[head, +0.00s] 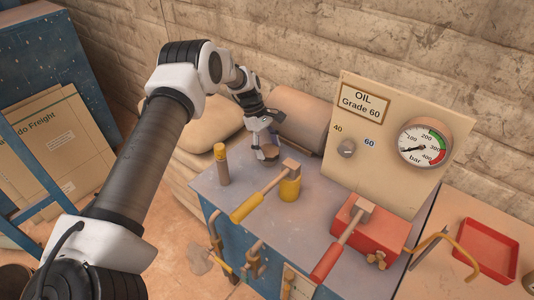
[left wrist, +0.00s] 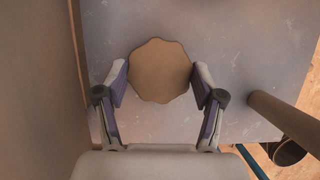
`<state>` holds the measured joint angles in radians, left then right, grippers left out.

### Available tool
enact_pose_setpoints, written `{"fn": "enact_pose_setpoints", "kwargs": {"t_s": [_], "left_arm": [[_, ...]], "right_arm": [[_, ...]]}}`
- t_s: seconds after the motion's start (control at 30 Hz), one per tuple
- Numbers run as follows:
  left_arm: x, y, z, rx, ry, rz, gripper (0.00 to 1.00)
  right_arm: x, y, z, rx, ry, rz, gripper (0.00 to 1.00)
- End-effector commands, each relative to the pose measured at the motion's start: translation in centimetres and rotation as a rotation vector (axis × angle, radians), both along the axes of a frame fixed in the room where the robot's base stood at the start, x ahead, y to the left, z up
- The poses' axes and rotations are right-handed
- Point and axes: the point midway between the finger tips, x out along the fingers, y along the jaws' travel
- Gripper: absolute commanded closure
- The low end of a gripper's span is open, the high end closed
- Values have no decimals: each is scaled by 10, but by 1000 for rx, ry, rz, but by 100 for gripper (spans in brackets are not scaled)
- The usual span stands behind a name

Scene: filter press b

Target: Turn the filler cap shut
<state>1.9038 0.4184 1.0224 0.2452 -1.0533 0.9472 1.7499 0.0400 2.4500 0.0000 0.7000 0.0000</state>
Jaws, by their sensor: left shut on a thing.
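The filler cap (head: 266,154) is a brown, lobed cap near the back left of the grey-topped bench. In the left wrist view the cap (left wrist: 160,70) is seen from above, with a scalloped edge. My left gripper (head: 268,138) reaches down over it from above. In the left wrist view the two fingers of my left gripper (left wrist: 160,80) stand on opposite sides of the cap and are shut on it. What lies under the cap is hidden. My right gripper is not in view.
A tan post with a yellow top (head: 221,165) stands left of the cap. A yellow-handled lever (head: 262,194) and a red-handled lever (head: 340,245) lie to the front. An oil panel (head: 365,185) with a gauge (head: 424,143) stands behind. A red tray (head: 487,248) is far right.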

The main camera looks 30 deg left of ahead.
Motion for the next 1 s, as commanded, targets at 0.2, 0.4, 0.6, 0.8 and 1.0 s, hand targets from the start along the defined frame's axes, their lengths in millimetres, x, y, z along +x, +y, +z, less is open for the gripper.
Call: {"fn": "enact_pose_setpoints", "kwargs": {"t_s": [0.2,0.4,0.6,0.8,1.0], "left_arm": [[1,-2,-6,-1,3,-206,66],[1,-2,-6,-2,5,-388,66],[1,-2,-4,-2,4,-535,66],[2,-3,-3,-3,4,-633,66],[2,-3,-2,-4,4,-679,66]], "right_arm": [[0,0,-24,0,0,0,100],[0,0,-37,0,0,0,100],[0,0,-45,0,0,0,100],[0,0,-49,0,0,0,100],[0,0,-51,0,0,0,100]]}}
